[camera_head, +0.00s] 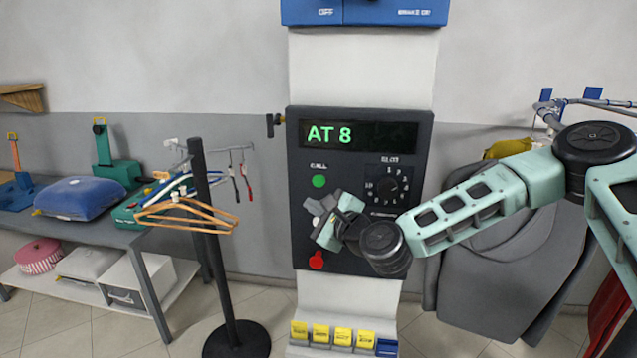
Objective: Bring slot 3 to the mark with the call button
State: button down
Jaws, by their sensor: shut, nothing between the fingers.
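A dark control panel (297,235) is set on a white column in the middle of the head view. Its display (358,134) reads "AT 8" in green. The green call button (319,181) sits under the word CALL at the panel's left. A slot dial (394,185) with numbers around it is at the right; I cannot tell which number it points to. A red button (316,261) is low on the left. My gripper (314,212) is shut and empty in front of the panel, below the green button and above the red one. Contact with the panel cannot be told.
A stand with wooden hangers (187,213) is left of the panel. A table (125,236) at the left holds a blue cushion (79,198). Dark garments (500,270) hang from a rail at the right, behind my arm. Yellow tags (321,333) line the column's foot.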

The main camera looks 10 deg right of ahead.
aim_at(313, 182)
jog(key=w+d, duration=0.2)
jog(key=w, duration=0.6)
jog(key=shift+w+b, duration=0.15)
jog(key=shift+b, duration=0.2)
jog(key=shift+w+d, duration=0.1)
jog(key=shift+d, duration=0.05)
dwell(1.6)
jog(key=shift+w+d+b, duration=0.1)
jog(key=shift+w+b, duration=0.2)
jog(key=shift+b, duration=0.05)
jog(key=shift+w+d+b, duration=0.1)
jog(key=shift+w+b, duration=0.2)
jog(key=shift+w, duration=0.1)
dwell(0.6)
jog(key=shift+s, duration=0.1)
dwell(0.3)
jog(key=shift+s+a, duration=0.2)
jog(key=shift+s, duration=0.5)
